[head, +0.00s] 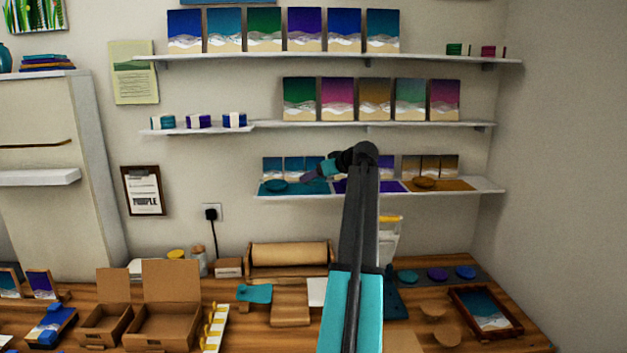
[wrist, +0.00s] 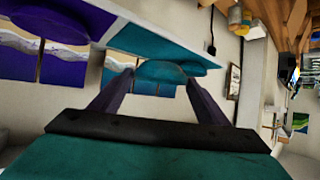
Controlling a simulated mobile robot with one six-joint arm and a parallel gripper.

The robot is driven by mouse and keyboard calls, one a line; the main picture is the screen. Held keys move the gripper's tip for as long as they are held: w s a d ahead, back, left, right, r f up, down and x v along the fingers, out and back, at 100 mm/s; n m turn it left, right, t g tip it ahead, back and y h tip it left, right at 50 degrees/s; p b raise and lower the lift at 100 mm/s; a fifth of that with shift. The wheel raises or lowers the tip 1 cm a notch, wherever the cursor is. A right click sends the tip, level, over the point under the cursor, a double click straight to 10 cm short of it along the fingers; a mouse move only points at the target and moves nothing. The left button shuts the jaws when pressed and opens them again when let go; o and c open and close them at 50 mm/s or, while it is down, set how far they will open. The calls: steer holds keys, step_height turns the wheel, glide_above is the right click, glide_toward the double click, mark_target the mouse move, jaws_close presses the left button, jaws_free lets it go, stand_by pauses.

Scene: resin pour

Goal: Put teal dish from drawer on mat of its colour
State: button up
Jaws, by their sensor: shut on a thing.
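The teal dish (head: 272,187) shows at the left end of the low wall shelf, over the teal mat (head: 317,189). In the wrist view the dish (wrist: 160,72) lies between my fingertips, with the teal mat (wrist: 125,38) behind it. My gripper (head: 308,176) reaches left over the shelf, and its two dark fingers also show in the wrist view (wrist: 160,78). It is shut on the dish. I cannot tell whether the dish touches the mat. The drawer cannot be made out clearly.
A purple mat (head: 394,187) and an orange mat (head: 454,185) with an orange dish (head: 425,183) lie further right on the shelf. Small wave pictures (head: 437,165) lean behind. The workbench (head: 265,339) below holds boxes and several coloured discs.

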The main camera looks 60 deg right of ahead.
mark_target(315, 190)
steer(key=shift+w+d+f+p, duration=0.2)
steer(key=shift+w+d+p, duration=0.35)
steer(key=shift+w+d, duration=1)
steer(key=shift+d, duration=0.15)
steer(key=shift+w+d+f+p, duration=0.1)
steer(key=shift+w+d+p, duration=0.25)
steer(key=shift+d, duration=0.15)
step_height(315, 190, down, 2)
steer(key=shift+a+f+p, duration=0.1)
steer(key=shift+p, duration=0.5)
steer(key=shift+f, duration=0.6)
steer(key=shift+f, duration=0.15)
steer(key=o, duration=1.1)
